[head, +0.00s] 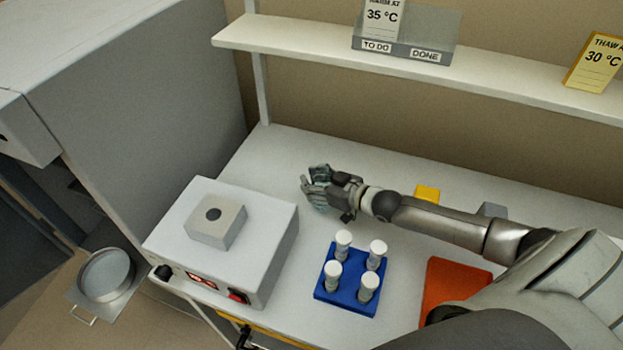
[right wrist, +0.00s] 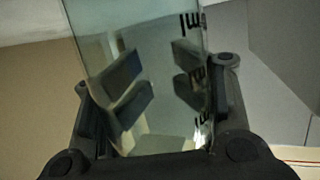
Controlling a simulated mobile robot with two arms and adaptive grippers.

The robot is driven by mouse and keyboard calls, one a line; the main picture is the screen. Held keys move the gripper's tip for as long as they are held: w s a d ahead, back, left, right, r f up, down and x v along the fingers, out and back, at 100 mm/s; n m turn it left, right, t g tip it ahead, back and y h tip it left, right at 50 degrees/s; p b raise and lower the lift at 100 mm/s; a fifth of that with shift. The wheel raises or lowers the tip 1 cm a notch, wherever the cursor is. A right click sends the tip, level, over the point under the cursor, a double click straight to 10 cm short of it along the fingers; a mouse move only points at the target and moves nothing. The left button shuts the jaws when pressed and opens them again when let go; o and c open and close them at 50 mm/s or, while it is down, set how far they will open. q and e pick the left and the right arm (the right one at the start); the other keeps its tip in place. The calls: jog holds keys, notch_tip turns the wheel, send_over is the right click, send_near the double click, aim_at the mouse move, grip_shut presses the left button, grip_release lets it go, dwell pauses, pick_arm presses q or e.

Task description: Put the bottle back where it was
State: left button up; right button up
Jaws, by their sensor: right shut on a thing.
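My right gripper (head: 322,188) reaches leftward over the back of the white bench, to the right of the white heater box. It is shut on the bottle, a clear vessel (right wrist: 150,80) with black marks that fills the middle of the right wrist view between the two dark fingers. In the head view the bottle is hard to make out among the fingers. I cannot tell whether its base touches the bench. My left gripper is not clearly in view.
The heater box (head: 270,245) carries a grey block (head: 215,222) with a dark hole. A blue rack (head: 347,300) holds several white-capped tubes. An orange thing (head: 450,278) and a yellow block (head: 427,193) lie near my right arm. A shelf (head: 300,42) with cards runs above.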

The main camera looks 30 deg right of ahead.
jog(key=o, duration=1.5)
jog(key=shift+o, duration=0.2)
jog(key=shift+r, duration=0.15)
jog(key=shift+s+d, duration=0.1)
jog(key=shift+s, duration=0.15)
jog(key=v, duration=1.1)
jog(key=shift+s, duration=0.25)
jog(key=shift+d+r, duration=0.1)
jog(key=shift+r, duration=0.05)
